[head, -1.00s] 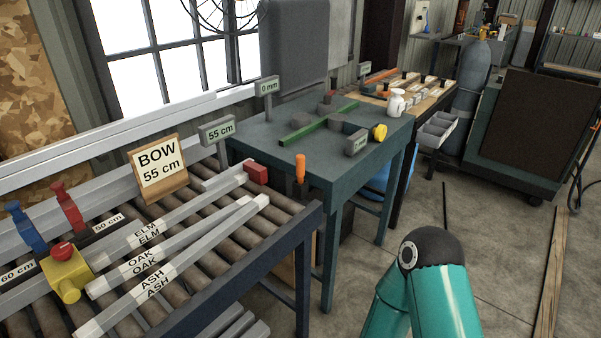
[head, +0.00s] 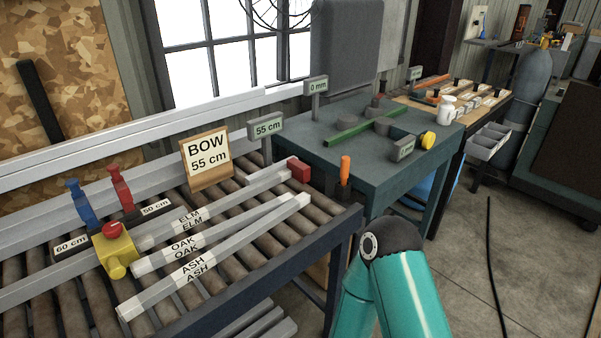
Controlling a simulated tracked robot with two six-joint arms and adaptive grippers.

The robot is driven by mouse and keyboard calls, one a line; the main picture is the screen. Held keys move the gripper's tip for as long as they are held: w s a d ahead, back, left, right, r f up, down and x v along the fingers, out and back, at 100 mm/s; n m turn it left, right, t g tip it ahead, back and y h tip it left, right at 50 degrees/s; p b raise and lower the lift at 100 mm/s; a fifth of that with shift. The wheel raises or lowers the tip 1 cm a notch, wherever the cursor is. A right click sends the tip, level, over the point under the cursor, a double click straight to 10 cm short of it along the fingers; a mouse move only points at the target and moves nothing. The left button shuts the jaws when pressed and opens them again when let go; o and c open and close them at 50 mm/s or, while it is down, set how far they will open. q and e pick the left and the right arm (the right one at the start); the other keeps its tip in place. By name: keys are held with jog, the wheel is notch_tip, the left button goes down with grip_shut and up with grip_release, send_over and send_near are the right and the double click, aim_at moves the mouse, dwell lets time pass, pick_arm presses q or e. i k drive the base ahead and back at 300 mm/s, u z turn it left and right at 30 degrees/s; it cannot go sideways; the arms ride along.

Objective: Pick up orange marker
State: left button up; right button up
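The orange marker (head: 345,168) stands upright in a dark holder (head: 342,190) at the right corner of the roller table (head: 283,268), beside the green-topped table. Only its orange upper part shows clearly; its lower end is hidden in the holder. Neither gripper is in view. A teal link of my arm with a black joint shows at the lower right, below and to the right of the marker, apart from it in the picture.
Three labelled bars lie on the rollers, including the ash bar (head: 215,262). A red block (head: 299,169) sits left of the marker. A yellow block with a red knob (head: 115,252) stands at left. The teal table (head: 390,170) carries a green bar (head: 360,131).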

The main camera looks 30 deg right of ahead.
aim_at(344, 163)
jog(key=z, duration=1.5)
jog(key=i, duration=0.1)
jog(key=u, duration=2.3)
jog(key=i, duration=0.15)
jog(key=u, duration=1.55)
jog(key=k, duration=2.4)
jog(key=z, duration=1.45)
jog(key=i, duration=1.05)
